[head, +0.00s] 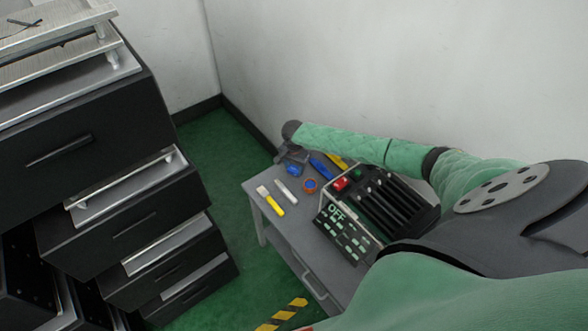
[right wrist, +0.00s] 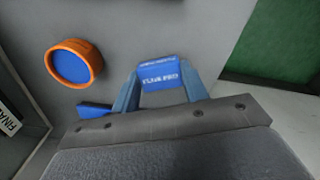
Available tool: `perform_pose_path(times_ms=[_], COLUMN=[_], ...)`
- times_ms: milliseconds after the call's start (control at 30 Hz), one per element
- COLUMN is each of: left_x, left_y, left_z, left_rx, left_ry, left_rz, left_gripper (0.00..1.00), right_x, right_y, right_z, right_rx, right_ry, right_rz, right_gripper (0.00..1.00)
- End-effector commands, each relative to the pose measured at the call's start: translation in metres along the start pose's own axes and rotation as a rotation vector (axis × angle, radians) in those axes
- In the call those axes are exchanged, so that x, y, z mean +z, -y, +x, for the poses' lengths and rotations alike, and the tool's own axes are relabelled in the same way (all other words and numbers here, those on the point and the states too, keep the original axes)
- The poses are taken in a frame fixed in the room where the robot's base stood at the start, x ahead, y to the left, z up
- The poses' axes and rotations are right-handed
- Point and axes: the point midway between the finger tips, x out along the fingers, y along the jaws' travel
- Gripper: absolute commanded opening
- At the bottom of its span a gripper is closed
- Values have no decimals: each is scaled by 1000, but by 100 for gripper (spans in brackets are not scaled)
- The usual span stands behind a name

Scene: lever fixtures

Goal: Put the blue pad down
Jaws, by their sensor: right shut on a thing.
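The blue pad (right wrist: 158,74) with white lettering is between the two fingers of my right gripper (right wrist: 155,88) in the right wrist view. The gripper is shut on it. In the head view my right gripper (head: 287,168) is at the back left part of the grey table (head: 291,234), low over its top. The pad is too small there to tell apart clearly from the fingers. I cannot tell whether the pad touches the table. My left gripper is not in view.
On the table lie a round orange-and-blue thing (head: 310,185), a yellow-handled brush (head: 270,201), a white-and-blue tool (head: 286,192) and a blue-handled tool (head: 321,169). A black panel box (head: 352,228) marked OFF stands right of them. Black drawers (head: 122,224) stand open at left.

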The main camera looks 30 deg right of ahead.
Motion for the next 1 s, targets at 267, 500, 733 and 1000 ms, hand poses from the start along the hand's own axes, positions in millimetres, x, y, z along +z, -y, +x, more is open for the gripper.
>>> perform_pose_path(times_ms=[267,500,733,1000], left_x=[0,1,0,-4], left_y=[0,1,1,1], left_z=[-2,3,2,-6], left_rx=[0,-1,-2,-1], left_ry=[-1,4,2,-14], left_rz=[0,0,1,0], left_gripper=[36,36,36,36], right_x=[0,0,0,0], right_y=[0,0,0,0], right_z=[0,2,2,-4], right_rx=[0,0,0,0], right_ry=[0,0,0,0], right_rz=[0,0,0,0], right_gripper=[26,60,66,66])
